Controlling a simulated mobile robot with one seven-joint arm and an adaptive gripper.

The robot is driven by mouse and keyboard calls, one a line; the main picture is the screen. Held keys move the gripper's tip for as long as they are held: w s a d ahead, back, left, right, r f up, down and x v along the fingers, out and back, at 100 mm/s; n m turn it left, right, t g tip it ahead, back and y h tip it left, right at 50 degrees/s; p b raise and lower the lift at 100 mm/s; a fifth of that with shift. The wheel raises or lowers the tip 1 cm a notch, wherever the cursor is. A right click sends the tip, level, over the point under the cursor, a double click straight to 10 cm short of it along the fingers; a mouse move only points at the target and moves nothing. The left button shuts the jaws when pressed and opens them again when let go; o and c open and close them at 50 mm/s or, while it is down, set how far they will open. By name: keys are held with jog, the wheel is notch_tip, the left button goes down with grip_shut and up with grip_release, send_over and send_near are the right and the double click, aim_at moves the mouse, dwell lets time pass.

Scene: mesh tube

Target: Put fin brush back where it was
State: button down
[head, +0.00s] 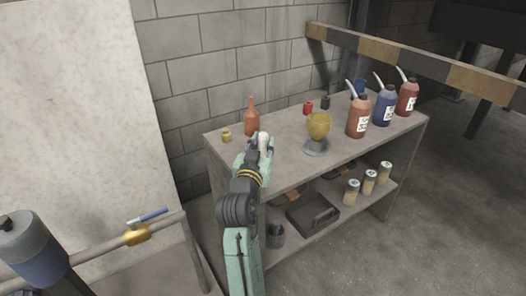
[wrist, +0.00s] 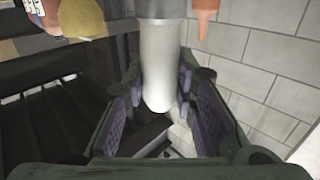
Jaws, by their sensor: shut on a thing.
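My gripper (head: 262,146) is over the left front part of the bench top. It is shut on a pale, round-ended cylinder (head: 264,138). In the wrist view the cylinder (wrist: 160,70) sits between the two dark padded fingers (wrist: 159,105), with a darker grey band at the top of the picture. The rest of it is out of view, so I cannot tell for certain that it is the fin brush. No bristles show. I cannot tell whether it touches the bench.
A yellow cup on a stand (head: 318,128) and several spouted bottles (head: 359,117) are to the right. Below are a dark tray (head: 313,216) and cans (head: 351,192).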

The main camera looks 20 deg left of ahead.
aim_at(263, 154)
jog(key=shift+w, duration=0.35)
jog(key=shift+f, duration=0.4)
jog(key=shift+f+p, duration=0.3)
jog(key=shift+f, duration=1.05)
jog(key=shift+f, duration=0.2)
jog(key=c, duration=1.3)
grip_release()
